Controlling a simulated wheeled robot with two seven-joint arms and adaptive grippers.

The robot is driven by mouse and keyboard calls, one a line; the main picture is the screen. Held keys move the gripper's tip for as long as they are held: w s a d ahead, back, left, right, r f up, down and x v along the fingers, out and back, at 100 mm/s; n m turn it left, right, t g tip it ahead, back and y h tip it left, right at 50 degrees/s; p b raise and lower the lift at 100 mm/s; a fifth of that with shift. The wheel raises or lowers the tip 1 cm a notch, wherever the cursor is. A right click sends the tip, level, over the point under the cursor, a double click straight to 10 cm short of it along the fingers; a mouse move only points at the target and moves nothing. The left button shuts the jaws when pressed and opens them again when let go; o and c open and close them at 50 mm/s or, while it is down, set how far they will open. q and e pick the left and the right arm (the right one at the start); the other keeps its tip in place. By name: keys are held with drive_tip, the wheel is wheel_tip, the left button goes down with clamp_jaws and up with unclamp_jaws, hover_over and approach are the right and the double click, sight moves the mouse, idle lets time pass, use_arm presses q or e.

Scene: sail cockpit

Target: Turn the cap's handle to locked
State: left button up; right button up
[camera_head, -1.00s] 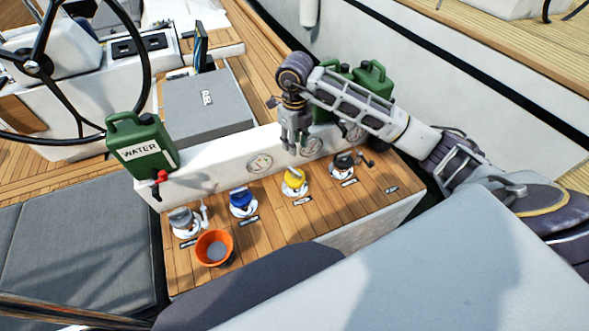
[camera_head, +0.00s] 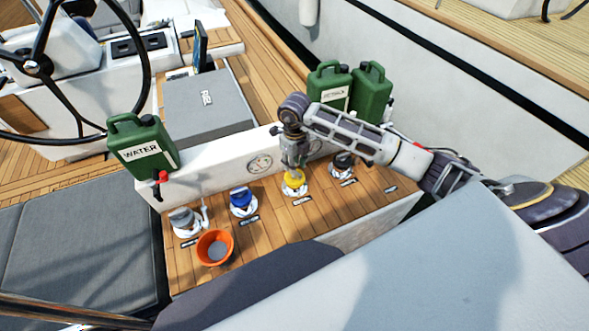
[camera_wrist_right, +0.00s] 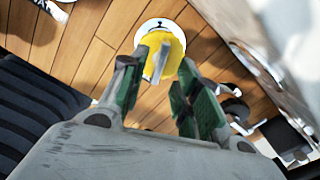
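The yellow cap (camera_head: 294,184) sits on a white round base on the teak bench. Its raised handle shows as a pale bar across the yellow top in the right wrist view (camera_wrist_right: 162,60). My right gripper (camera_head: 294,162) is directly above the yellow cap, pointing down, with its fingertips close to the top. In the right wrist view its two green-padded fingers (camera_wrist_right: 158,88) are apart, with the cap and handle showing between and beyond them. I cannot tell whether a finger touches the handle. My left gripper is not in view.
A blue cap (camera_head: 241,199) and a grey cap (camera_head: 182,219) are to the left, a black cap (camera_head: 343,161) to the right. An orange bucket (camera_head: 214,247) stands at the front left. Green jerrycans (camera_head: 372,92) and a white wall with gauges (camera_head: 260,162) are behind.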

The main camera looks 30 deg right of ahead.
drive_tip(key=shift+f, duration=1.9)
drive_tip(key=shift+c, duration=0.4)
clamp_jaws()
